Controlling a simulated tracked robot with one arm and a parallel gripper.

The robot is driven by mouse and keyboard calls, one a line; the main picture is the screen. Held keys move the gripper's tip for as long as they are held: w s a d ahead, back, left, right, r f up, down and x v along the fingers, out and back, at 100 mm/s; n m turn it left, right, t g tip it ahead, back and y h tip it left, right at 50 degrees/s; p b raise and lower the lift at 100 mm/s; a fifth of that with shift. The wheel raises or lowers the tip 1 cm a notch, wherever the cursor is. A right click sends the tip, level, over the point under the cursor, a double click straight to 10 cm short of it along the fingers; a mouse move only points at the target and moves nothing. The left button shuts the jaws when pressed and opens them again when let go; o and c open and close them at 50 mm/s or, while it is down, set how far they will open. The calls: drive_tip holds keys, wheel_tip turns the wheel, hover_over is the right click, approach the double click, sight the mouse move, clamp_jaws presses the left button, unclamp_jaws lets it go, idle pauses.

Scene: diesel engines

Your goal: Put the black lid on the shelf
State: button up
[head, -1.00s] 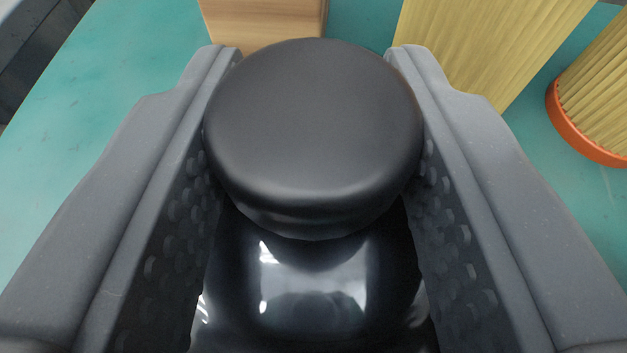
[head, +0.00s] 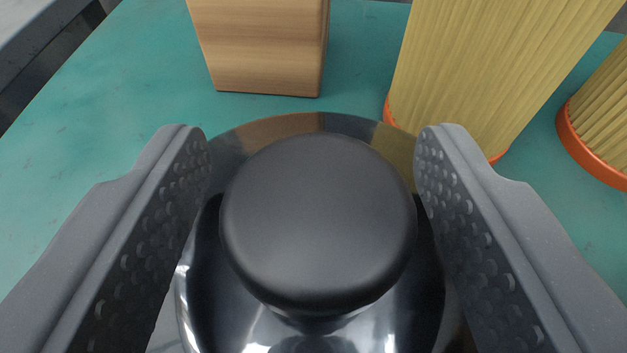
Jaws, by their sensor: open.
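The black lid (head: 210,290) is a glossy dark disc with a matte black round knob (head: 318,220) on top. It rests low in the middle of the head view, over the teal surface. My gripper (head: 315,155) is open, with one finger on each side of the knob. A gap shows between each finger and the knob. The lid's near part is cut off by the lower edge of the picture. I cannot make out a shelf for certain.
A wooden block (head: 260,45) stands just beyond the lid. A yellow ribbed cylinder with an orange rim (head: 490,75) stands behind right, close to the lid. A second one (head: 603,130) is at the right edge. The teal surface (head: 100,150) is clear at left.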

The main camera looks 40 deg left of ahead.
drive_tip(key=b+v, duration=0.3)
drive_tip(key=v, duration=0.9)
drive_tip(key=shift+b, duration=0.4)
